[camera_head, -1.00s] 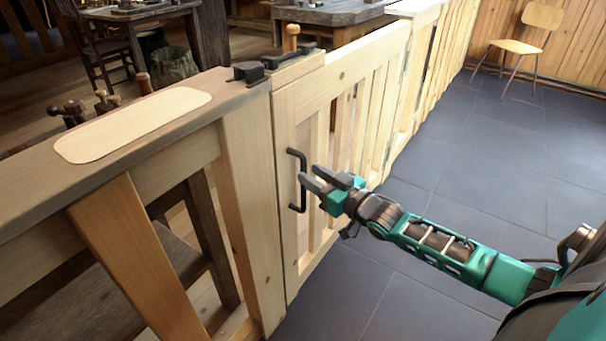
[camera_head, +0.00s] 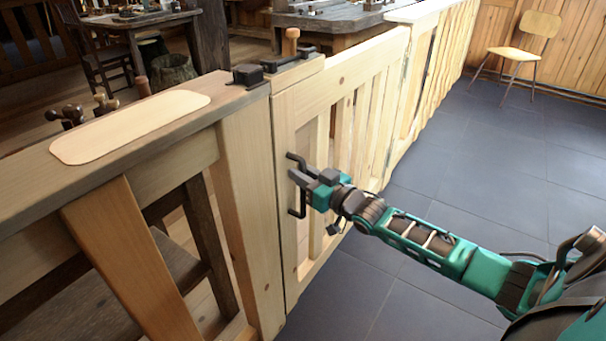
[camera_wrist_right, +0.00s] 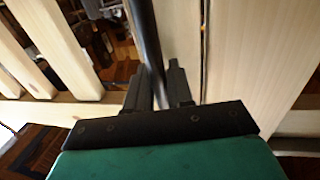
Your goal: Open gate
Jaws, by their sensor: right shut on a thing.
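The slatted wooden gate (camera_head: 340,85) stands in line with the fence, with a narrow seam at the post (camera_head: 250,190) on its left. A black bar handle (camera_head: 297,208) is fixed upright on its near side. My right gripper (camera_head: 303,178) is shut on the handle at mid-height. In the right wrist view, the dark handle (camera_wrist_right: 146,35) runs between the two fingers (camera_wrist_right: 160,88). On top, a dark latch (camera_head: 290,56) with a wooden knob (camera_head: 290,40) sits on the gate beside a black catch block (camera_head: 248,75) on the post. My left gripper is not in view.
A rail (camera_head: 30,185) with a pale oval plate (camera_head: 130,127) extends left of the post. Tiled floor (camera_head: 440,190) lies open on the near side. A chair (camera_head: 518,50) stands far right. Workbenches (camera_head: 330,15) stand behind the gate.

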